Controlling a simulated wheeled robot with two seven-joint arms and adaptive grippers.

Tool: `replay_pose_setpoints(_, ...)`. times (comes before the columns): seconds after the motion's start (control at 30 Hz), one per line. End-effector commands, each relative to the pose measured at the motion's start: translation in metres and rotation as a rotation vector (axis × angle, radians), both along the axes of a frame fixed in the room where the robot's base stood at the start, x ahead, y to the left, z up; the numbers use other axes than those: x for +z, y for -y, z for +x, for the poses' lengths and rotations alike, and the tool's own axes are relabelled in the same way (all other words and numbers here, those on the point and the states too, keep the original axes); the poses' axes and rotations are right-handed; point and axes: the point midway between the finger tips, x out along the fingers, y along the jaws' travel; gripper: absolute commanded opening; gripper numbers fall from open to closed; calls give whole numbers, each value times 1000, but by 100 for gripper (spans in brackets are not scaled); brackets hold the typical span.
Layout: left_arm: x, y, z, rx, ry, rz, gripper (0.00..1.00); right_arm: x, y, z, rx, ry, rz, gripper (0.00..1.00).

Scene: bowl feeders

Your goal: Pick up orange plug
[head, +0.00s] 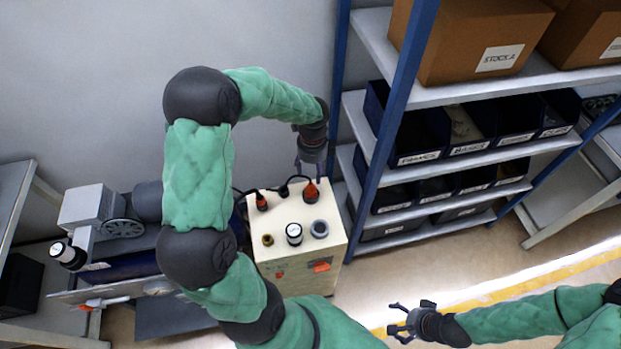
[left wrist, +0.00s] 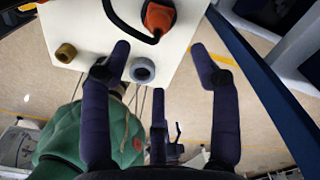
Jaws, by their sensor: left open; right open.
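An orange plug (head: 310,191) with a black cable sits on the right back part of a cream box's top (head: 276,220). A second orange plug (head: 262,203) stands at the back left of that top. My left gripper (head: 311,170) hangs just above the right plug. Nothing is between those fingers. My right gripper (head: 399,323) is open and empty, low and right of the box.
A grey ring socket (head: 320,229), a brass ring (head: 268,240) and a white-capped black cylinder (head: 294,233) stand on the box top. A blue-post shelf (head: 380,120) with dark bins stands close at the right. A grey machine (head: 95,210) is at the left.

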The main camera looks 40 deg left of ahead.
Motion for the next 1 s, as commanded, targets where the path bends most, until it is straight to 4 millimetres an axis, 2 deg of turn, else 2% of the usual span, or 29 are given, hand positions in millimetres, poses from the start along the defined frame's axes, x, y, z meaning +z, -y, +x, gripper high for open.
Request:
replay_pose_setpoints(0.17, -14, 0, 0, -1, -2, 0, 62, -3, 0, 0, 0, -1, 0, 86)
replay_pose_setpoints(0.4, -49, 0, -1, 0, -2, -1, 62, -11, 0, 0, -1, -1, 0, 86)
replay_pose_setpoints(0.67, -66, -1, -1, 1, -1, -1, 62, -15, 0, 0, 0, -1, 0, 86)
replay_pose_setpoints(0.9, -99, -4, -2, 0, -1, -1, 62, -25, 0, 0, 0, 0, 0, 86)
replay_pose_setpoints(1.0, -108, -4, -2, 1, -2, -1, 62, -27, 0, 0, 0, 0, 0, 86)
